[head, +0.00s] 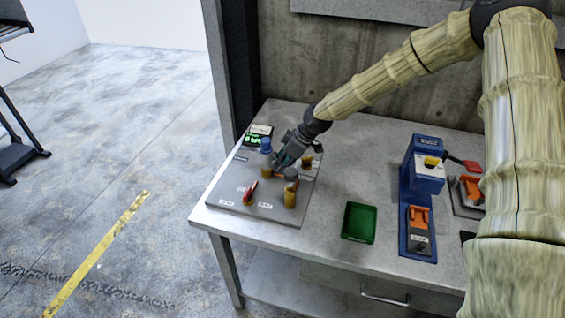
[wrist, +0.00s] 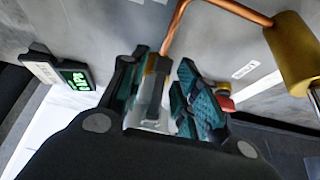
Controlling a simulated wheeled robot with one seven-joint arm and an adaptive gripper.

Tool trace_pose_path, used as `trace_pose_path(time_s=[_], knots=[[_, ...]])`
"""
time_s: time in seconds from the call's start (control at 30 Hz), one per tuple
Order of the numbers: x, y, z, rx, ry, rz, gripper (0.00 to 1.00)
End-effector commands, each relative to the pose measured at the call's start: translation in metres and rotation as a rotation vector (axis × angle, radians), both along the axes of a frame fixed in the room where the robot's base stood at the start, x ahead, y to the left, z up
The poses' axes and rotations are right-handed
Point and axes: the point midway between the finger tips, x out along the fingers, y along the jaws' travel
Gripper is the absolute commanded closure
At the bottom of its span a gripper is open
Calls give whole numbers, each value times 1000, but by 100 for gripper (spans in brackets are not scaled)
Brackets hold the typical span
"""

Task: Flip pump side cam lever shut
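The pump panel (head: 232,195) is a grey plate at the left of the bench, with brass-coloured cylinders and a copper pipe (wrist: 215,8). My gripper (head: 283,160) reaches down over the middle of this plate. In the wrist view, my gripper's teal-padded fingers (wrist: 160,98) stand on either side of a silver and brass coupling part (wrist: 153,98). It may be the coupling with the cam lever, but I cannot make out the lever's position. Whether the fingers press on this part is unclear. The arm hides part of the panel in the head view.
A brass cylinder (wrist: 292,50) stands close to the fingers in the wrist view. A red-handled part (head: 250,191) and a lit green display (head: 258,138) are on the panel. A green tray (head: 359,222) and blue press (head: 425,175) stand to the right.

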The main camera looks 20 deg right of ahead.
Motion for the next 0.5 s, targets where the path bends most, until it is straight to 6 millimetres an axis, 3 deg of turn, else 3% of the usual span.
trace_pose_path(time_s=[0.27, 0.5], knots=[[-2, -3, 6, 0, 0, 0, 69], [-9, -15, 33, 1, -1, -1, 69]])
